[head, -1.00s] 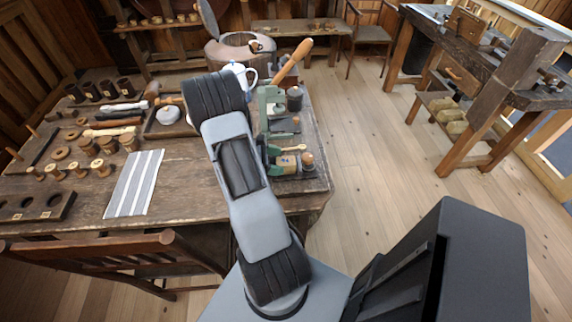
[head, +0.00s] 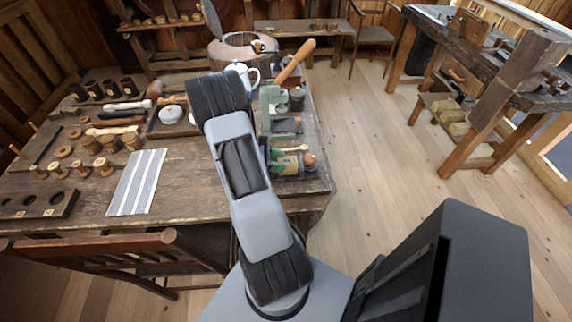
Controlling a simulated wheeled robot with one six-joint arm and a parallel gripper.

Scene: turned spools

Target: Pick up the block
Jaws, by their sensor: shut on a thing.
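My arm (head: 245,185) rises from the lower middle and reaches over the wooden table (head: 195,190). Its dark upper joint hides part of the tabletop behind it. My gripper is not visible; the arm or the things around it cover that area. I cannot pick out a single block on the table with certainty, nor see what is held.
On the table are a striped cloth (head: 137,182), a holed wooden rack (head: 38,204), several spools, a white jug (head: 241,76) and a green press (head: 272,108). A chair (head: 120,255) stands at the front edge. Open floor (head: 385,175) lies to the right.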

